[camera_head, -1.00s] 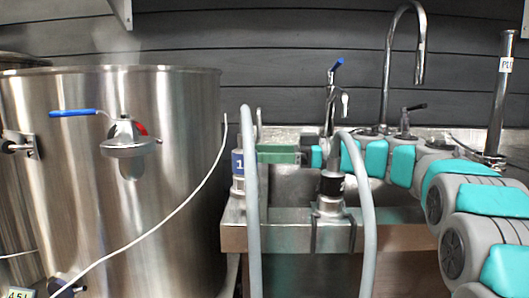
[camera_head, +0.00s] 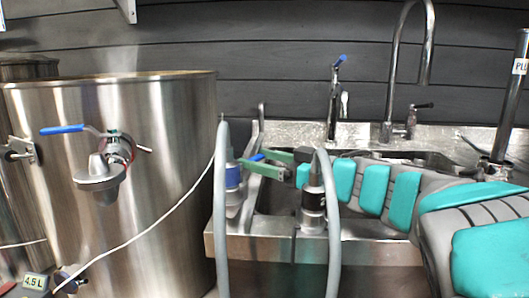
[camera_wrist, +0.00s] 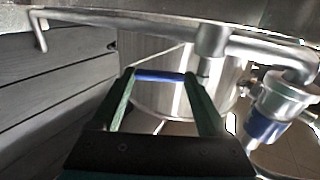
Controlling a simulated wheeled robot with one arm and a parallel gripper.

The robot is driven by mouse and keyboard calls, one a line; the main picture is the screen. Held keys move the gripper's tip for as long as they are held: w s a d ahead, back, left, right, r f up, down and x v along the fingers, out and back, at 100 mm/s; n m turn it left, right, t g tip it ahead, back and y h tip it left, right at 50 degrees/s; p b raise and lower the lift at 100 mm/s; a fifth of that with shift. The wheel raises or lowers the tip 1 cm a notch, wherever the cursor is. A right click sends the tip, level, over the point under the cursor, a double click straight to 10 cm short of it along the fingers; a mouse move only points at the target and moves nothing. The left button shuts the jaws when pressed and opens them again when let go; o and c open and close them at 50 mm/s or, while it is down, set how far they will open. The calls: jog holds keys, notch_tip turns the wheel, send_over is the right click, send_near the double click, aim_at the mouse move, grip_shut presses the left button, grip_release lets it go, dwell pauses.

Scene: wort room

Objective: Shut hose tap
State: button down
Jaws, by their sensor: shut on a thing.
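My gripper (camera_head: 252,165) reaches in from the right over the sink, just right of the hose coupling with the blue band (camera_head: 233,177). In the wrist view its green fingers (camera_wrist: 160,77) are shut on a blue lever (camera_wrist: 160,76), which spans crosswise between the tips. This looks like the hose tap's handle; a little blue (camera_head: 257,157) also shows by the fingers in the head view. The banded coupling (camera_wrist: 265,126) stands to the right in the wrist view. The tap's body is mostly hidden, so I cannot tell how far it is turned.
A second hose coupling with a black band (camera_head: 313,200) stands close before my wrist. A steel kettle (camera_head: 165,170) with a blue-handled valve (camera_head: 62,130) is at left. Behind the sink (camera_head: 385,252) stand a blue-topped faucet (camera_head: 335,100) and a tall faucet (camera_head: 388,85).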

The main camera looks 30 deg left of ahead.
jog(key=shift+d+r+t, duration=0.1)
jog(key=shift+t, duration=0.4)
jog(key=shift+m, duration=0.3)
grip_release()
jog(key=shift+f+g, duration=0.2)
jog(key=shift+g, duration=0.1)
